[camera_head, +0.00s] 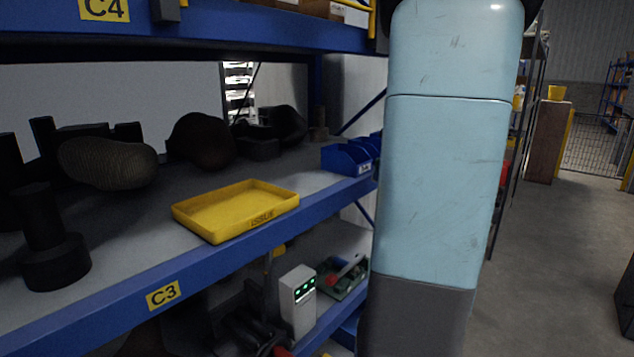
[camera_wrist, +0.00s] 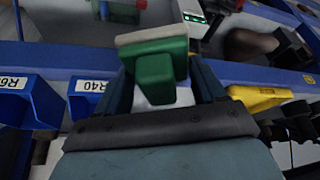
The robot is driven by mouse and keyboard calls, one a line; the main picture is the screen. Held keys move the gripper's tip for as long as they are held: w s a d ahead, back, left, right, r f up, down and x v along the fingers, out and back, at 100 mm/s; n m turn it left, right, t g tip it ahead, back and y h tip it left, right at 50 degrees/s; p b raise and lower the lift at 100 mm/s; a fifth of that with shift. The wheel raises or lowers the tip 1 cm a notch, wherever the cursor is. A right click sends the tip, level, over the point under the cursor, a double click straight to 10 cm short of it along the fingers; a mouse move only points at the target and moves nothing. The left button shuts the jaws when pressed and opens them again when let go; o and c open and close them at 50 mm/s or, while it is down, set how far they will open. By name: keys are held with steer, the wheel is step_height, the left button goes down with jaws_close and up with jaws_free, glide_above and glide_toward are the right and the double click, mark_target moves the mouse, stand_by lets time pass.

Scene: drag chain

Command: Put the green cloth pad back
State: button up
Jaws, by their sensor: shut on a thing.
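My gripper (camera_wrist: 165,78) is shut on the green cloth pad (camera_wrist: 154,76), which shows in the wrist view as a green block with a wider green and pale, flat far end. The two dark fingers stand on either side of it. The pad is held in front of the blue shelf edge and touches nothing else that I can make out. In the head view the gripper and pad are not seen; my light blue arm fills the centre right.
A yellow tray (camera_head: 235,210) marked ISSUE lies empty on shelf C3. Blue bins (camera_head: 347,158) stand at that shelf's right end; labelled ones (camera_wrist: 85,98) show in the wrist view. Dark parts (camera_head: 60,250) crowd the shelf's left. A grey box (camera_head: 298,300) with green lights stands below.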

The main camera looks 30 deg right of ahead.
glide_above(311, 184)
steer(key=s+d, duration=0.1)
steer(key=shift+f, duration=1.8)
steer(key=o, duration=0.9)
steer(key=shift+o, duration=0.2)
